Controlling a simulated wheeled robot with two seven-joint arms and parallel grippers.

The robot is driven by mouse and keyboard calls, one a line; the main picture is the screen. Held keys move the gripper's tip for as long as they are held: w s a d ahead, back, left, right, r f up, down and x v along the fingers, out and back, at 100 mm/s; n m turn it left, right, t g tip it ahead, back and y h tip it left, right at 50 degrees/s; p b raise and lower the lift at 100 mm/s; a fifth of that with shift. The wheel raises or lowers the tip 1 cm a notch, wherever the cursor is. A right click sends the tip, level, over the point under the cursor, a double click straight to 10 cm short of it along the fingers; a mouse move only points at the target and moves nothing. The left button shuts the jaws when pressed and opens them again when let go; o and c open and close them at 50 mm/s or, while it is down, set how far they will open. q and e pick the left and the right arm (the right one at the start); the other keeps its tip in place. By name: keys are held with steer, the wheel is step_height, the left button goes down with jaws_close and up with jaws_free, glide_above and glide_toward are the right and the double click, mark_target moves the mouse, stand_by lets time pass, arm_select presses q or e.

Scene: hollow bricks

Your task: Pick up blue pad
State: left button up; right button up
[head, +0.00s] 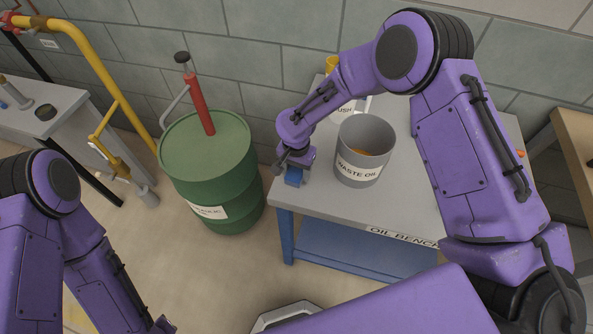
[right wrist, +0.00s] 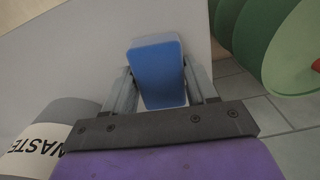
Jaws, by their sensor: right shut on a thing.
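The blue pad (head: 294,177) is at the left edge of the grey oil bench (head: 310,194) in the head view. In the right wrist view the blue pad (right wrist: 160,75) sits between the two fingers. My right gripper (head: 293,163) reaches down over it and is shut on it; the right wrist view shows the fingers (right wrist: 160,88) on both its sides. I cannot tell whether the pad still touches the bench top. My left arm shows at the lower left of the head view, but its gripper fingers cannot be made out.
A grey waste oil bin (head: 365,150) stands on the bench just right of my right gripper. A green drum (head: 210,172) with a red pump (head: 198,103) stands left of the bench. Another bench (head: 45,110) is at the far left. Open floor lies in front of the drum.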

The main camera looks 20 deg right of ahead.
steer(key=shift+w+r+b, duration=0.1)
steer(key=shift+r+b, duration=0.3)
steer(key=shift+r, duration=0.1)
steer(key=shift+w+r+b, duration=0.1)
steer(key=shift+r+b, duration=0.35)
steer(key=shift+r, duration=0.35)
steer(key=s+a+r+b, duration=0.1)
steer(key=s+a+r, duration=0.2)
steer(key=s+r, duration=0.7)
steer(key=s, duration=0.4)
steer(key=shift+a+r+b, duration=0.15)
steer(key=shift+a+b, duration=0.1)
steer(key=shift+b, duration=0.15)
